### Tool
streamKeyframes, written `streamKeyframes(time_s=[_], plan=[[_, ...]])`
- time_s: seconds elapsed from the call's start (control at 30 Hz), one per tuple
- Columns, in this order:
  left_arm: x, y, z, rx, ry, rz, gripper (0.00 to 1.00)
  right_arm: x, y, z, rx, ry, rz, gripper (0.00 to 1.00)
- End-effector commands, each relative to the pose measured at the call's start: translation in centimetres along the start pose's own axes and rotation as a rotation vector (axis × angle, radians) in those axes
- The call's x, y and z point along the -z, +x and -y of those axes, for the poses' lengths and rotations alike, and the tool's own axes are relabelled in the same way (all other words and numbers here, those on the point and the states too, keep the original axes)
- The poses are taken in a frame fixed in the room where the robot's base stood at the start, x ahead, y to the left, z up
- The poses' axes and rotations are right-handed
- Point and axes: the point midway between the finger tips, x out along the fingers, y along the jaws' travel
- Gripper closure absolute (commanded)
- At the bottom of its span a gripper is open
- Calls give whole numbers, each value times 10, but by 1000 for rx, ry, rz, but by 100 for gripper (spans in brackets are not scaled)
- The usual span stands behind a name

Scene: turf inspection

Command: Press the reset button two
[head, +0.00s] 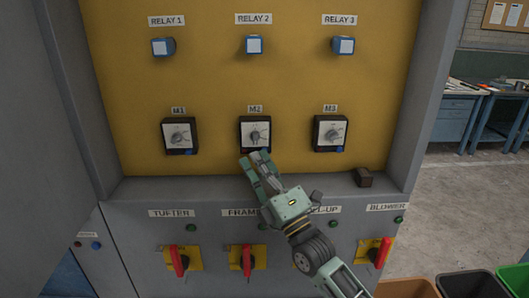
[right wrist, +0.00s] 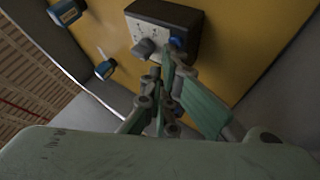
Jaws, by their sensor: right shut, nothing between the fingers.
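The M2 unit (head: 255,133) is a black box with a pale dial, in the middle of the lower row on the yellow panel. My right gripper (head: 256,156) is shut and empty, with its fingertips at the lower edge of M2. In the head view the fingers hide M2's lower right corner. In the right wrist view the unit's blue button (right wrist: 177,43) shows beside the dial knob, and the fingertips (right wrist: 168,52) are right by it. I cannot tell whether they touch it. My left gripper is not in view.
Similar units M1 (head: 179,135) and M3 (head: 330,132) flank M2, each with a blue button low on its right. Relay 2 (head: 254,45) is above. A small dark block (head: 363,178) sits on the ledge. Red switch handles, such as the Frame one (head: 247,260), stick out below.

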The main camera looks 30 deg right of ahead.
Motion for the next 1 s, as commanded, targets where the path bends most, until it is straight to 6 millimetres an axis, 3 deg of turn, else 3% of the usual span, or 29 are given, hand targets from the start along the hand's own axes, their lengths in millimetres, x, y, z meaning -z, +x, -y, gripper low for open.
streamKeyframes(time_s=[0.77,1.0], plan=[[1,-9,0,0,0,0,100,10,-14,-10,1,1,0,100],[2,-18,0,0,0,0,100,20,-29,-22,1,1,1,100]])
